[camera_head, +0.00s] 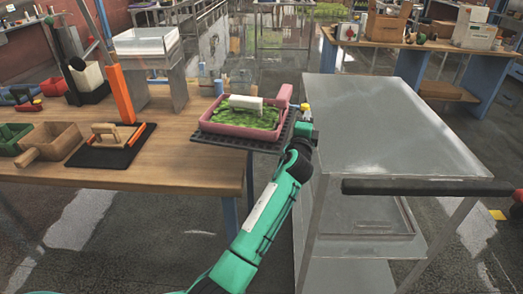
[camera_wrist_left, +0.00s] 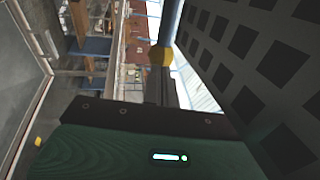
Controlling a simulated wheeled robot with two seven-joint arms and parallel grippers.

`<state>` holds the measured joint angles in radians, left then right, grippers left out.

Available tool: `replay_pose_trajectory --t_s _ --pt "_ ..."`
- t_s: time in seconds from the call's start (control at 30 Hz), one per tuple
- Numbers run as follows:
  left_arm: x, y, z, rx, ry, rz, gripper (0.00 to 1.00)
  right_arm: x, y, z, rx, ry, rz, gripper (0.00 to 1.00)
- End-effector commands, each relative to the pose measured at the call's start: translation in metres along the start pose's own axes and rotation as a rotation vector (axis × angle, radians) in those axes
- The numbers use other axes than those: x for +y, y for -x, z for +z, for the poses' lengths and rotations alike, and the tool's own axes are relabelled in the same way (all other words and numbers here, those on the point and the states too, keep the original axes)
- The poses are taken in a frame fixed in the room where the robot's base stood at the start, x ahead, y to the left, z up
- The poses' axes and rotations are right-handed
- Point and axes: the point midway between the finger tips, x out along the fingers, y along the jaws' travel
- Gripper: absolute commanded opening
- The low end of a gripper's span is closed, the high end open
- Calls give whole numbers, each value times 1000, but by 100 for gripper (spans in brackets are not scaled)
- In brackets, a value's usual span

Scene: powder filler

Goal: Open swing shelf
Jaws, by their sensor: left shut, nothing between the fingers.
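The swing shelf (camera_head: 222,139) is a dark perforated plate jutting from the right end of the wooden bench, with a pink tray on it. In the left wrist view the perforated plate (camera_wrist_left: 240,75) fills the right side, very close. My left gripper (camera_head: 304,117) is at the shelf's right edge, with the wrist below it. It is shut and empty; its fingertips are small and hard to make out, and I cannot tell whether they touch the shelf. My right gripper is not in view.
The pink tray (camera_head: 212,128) holds green material and a white block. A grey metal cart (camera_head: 390,125) with a dark handle (camera_head: 420,187) stands close on the right. The wooden bench (camera_head: 200,165) at left carries an orange post (camera_head: 122,95) and several bins.

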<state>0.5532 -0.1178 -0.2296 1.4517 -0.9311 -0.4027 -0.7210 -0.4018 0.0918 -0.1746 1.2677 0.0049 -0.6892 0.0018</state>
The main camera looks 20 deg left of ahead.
Motion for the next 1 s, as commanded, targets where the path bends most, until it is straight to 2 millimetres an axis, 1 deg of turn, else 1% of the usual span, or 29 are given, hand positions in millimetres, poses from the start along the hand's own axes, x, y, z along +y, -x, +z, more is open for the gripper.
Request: replay_pose_trajectory --t_s 0.23,0.73,0.87,1.0 --pt "1 -6 -1 0 1 -1 0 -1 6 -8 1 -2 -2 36" --pt "1 -6 -1 1 0 0 0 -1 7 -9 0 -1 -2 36" --pt "2 1 -1 1 0 1 0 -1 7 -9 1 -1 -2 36" --pt "2 21 -1 1 1 0 0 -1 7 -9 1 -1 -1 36"
